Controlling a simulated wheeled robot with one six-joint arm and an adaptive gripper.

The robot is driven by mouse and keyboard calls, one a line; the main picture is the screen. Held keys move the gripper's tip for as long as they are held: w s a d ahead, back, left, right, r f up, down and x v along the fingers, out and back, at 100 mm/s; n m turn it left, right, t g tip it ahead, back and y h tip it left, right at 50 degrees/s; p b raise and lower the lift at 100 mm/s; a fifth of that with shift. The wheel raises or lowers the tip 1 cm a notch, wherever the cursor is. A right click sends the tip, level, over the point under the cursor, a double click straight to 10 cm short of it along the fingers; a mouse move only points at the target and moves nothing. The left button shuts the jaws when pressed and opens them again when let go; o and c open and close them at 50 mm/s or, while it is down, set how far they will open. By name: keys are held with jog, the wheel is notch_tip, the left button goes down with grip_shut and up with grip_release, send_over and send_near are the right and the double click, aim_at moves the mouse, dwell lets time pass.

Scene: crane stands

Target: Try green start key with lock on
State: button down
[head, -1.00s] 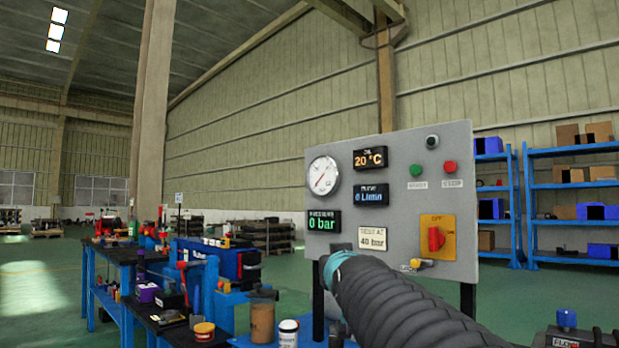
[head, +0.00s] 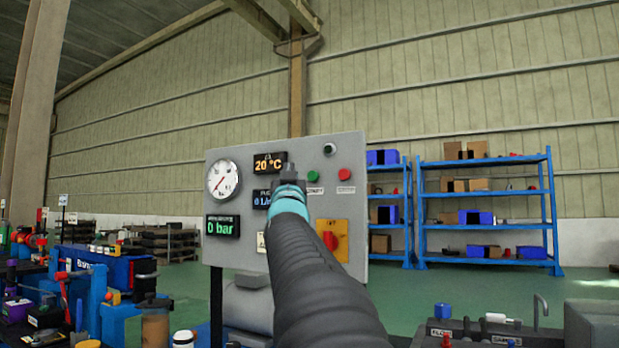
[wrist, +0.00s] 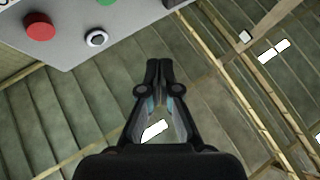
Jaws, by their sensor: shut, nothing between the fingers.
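The grey control panel (head: 230,258) stands ahead. The green start key (head: 312,175) is on its upper right, beside the red stop key (head: 344,174). My gripper (head: 288,172) is shut and empty, just left of the green key in the head view; I cannot tell the gap. In the wrist view the shut fingertips (wrist: 159,68) are apart from the panel face, and the green key (wrist: 105,2) is cut by the top edge. The red rotary switch (head: 329,240) on its yellow plate is below the keys. My arm hides the lower panel; I cannot make out a lock.
A round gauge (head: 223,180) and a green display (head: 222,226) reading 0 bar are on the panel's left. A small round ringed fitting (head: 329,149) is above the keys. A blue bench with tools (head: 105,270) is at left; blue shelves (head: 487,205) stand behind at right.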

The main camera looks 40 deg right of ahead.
aim_at(308, 177)
jog(key=shift+w+d+p, duration=0.55)
jog(key=shift+d, duration=0.8)
jog(key=shift+w+d+p, duration=0.55)
jog(key=shift+d, duration=0.8)
jog(key=shift+w+d+p, duration=0.55)
jog(key=shift+d, duration=0.8)
jog(key=shift+d, duration=0.1)
jog(key=shift+w+d, duration=0.15)
jog(key=shift+d, duration=0.15)
jog(key=shift+w+d, duration=0.25)
jog(key=shift+d, duration=0.2)
jog(key=shift+s+a+f, duration=0.15)
jog(key=shift+a, duration=0.2)
jog(key=shift+s+a+b, duration=0.25)
jog(key=shift+a+b, duration=0.25)
jog(key=shift+b, duration=0.05)
